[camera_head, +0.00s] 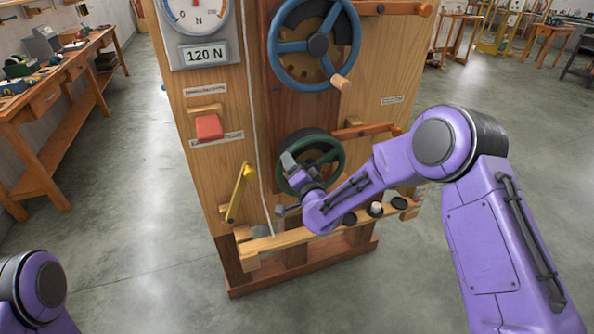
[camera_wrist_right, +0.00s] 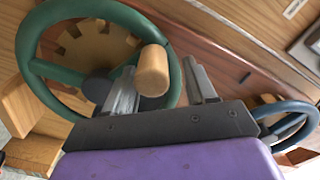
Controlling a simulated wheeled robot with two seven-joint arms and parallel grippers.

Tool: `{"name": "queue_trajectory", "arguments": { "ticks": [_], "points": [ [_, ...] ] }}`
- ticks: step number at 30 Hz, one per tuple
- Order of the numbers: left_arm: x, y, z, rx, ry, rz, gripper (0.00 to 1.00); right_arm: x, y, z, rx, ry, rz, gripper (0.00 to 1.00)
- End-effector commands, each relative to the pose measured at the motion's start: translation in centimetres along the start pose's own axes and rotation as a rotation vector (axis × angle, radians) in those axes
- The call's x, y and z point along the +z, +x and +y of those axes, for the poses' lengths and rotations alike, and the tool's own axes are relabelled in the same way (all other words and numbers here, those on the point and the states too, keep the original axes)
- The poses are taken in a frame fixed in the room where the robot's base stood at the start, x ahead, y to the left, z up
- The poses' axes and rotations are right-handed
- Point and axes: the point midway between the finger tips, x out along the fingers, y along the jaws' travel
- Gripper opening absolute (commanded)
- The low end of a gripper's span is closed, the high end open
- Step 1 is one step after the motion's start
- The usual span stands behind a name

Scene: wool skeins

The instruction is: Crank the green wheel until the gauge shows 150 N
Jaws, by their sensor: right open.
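The green wheel (camera_head: 322,152) sits low on the front of the wooden machine, and it also shows in the right wrist view (camera_wrist_right: 28,45). Its light wooden crank knob (camera_wrist_right: 153,70) appears between the fingers of my right gripper (camera_wrist_right: 160,88). The jaws are open, with a gap visible on the knob's right side. In the head view my right gripper (camera_head: 288,184) is at the wheel's lower left and hides part of it. The gauge (camera_head: 197,12) is cut off by the top edge; its display (camera_head: 205,54) reads 120 N. My left gripper is out of view.
A larger blue wheel (camera_head: 313,45) with a wooden knob is above the green one. A red button (camera_head: 209,127) and a yellow lever (camera_head: 239,192) are to the left. A wooden ledge (camera_head: 275,241) runs below. A workbench (camera_head: 58,77) stands far left; the floor between is clear.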

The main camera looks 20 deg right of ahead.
Motion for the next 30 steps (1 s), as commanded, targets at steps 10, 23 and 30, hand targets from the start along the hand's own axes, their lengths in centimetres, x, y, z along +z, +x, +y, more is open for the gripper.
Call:
{"name": "queue_trajectory", "arguments": {
  "ticks": [10,23,30],
  "points": [
    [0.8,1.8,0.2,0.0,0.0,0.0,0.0,0.1,-7.5,0.2,0.0,0.001,0.001,0.56],
    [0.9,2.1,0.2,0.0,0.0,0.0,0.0,-0.1,-10.2,0.1,0.0,0.001,0.002,0.56],
    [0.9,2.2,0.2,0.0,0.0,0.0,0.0,4.1,-13.9,8.0,0.209,-0.085,-0.112,0.0]
  ]
}}
